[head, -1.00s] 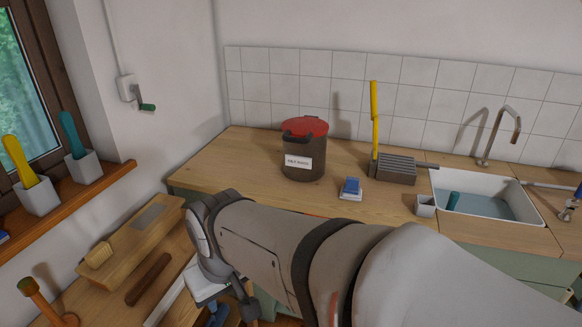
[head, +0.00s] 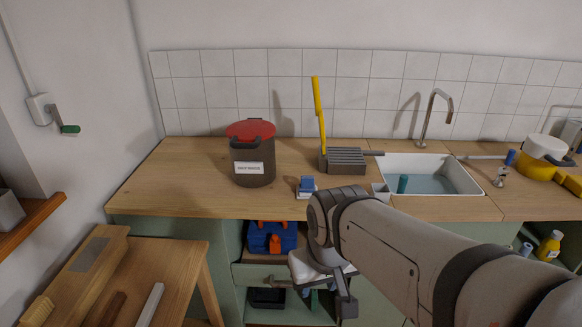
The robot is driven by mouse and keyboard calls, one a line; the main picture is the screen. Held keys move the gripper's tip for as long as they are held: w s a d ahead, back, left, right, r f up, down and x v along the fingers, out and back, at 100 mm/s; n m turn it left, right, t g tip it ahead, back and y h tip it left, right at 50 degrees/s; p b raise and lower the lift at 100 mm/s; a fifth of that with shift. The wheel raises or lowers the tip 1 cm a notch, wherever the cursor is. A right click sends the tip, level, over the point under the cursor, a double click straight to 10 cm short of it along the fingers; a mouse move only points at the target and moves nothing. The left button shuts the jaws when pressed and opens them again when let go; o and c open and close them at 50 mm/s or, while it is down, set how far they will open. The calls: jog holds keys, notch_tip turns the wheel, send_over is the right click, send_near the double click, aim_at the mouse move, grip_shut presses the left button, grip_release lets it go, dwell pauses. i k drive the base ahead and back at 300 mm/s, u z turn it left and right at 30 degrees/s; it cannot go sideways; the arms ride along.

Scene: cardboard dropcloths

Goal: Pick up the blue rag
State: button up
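A small blue block-like item (head: 307,183) sits on a white base on the wooden counter, right of the red-lidded bin. It is too small to tell whether it is cloth or a sponge. I cannot make out anything that is surely a blue rag. My gripper (head: 328,303) hangs in front of the green cabinet, below the counter edge. It points downward, and its fingertips are partly hidden and dark, so its opening is unclear. Nothing is visibly held.
The counter (head: 200,180) bears a dark bin (head: 252,165) with a red lid, a grey ribbed block (head: 346,161) and a sink (head: 440,182). A blue toolbox (head: 271,238) stands in the open cabinet above a drawer front (head: 255,275). A workbench (head: 165,265) is at lower left.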

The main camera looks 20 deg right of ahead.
aim_at(307, 187)
jog(key=u, duration=0.05)
jog(key=i, duration=1)
jog(key=z, duration=0.05)
